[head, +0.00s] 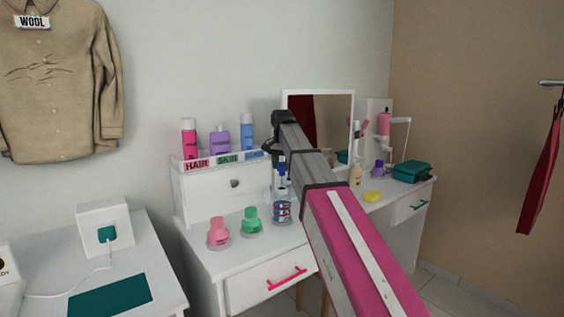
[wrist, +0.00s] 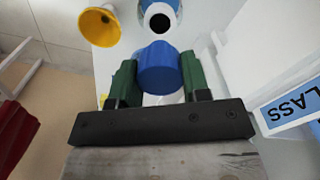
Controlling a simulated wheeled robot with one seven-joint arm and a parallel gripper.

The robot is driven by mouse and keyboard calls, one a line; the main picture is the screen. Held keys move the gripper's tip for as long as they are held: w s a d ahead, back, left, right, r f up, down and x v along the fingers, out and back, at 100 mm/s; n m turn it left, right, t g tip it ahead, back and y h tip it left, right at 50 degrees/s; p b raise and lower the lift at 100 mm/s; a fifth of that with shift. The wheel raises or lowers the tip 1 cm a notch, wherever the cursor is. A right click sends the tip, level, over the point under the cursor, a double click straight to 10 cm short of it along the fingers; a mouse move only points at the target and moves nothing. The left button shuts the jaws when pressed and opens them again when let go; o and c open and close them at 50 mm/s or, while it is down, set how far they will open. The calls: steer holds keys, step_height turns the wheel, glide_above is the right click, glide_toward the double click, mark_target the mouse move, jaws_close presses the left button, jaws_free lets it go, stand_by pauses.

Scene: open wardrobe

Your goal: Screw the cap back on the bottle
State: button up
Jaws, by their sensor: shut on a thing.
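My gripper (wrist: 159,72) is shut on a blue cap (wrist: 158,66), held between two green fingers in the wrist view. Just past the cap is a round dark opening with a pale rim (wrist: 159,20), which looks like the open bottle seen from above. The cap appears apart from it; their height difference is hard to judge. In the head view my gripper (head: 282,171) is over the dressing table, partly hidden by my arm. A blue-and-red banded container (head: 282,212) stands below it; I cannot tell if it is the bottle.
A pink bottle (head: 218,233) and a green bottle (head: 251,222) stand left on the dressing table (head: 225,262). The raised shelf with labels (head: 197,164) holds several bottles. A mirror (head: 345,95) stands behind. A yellow object (wrist: 100,25) lies left of the opening in the wrist view.

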mark_target(282, 175)
steer(key=shift+f, duration=1.9)
steer(key=shift+f, duration=1.5)
steer(key=o, duration=1.1)
steer(key=shift+r, duration=0.1)
step_height(282, 175, up, 10)
steer(key=shift+r, duration=0.2)
steer(key=shift+s, duration=0.1)
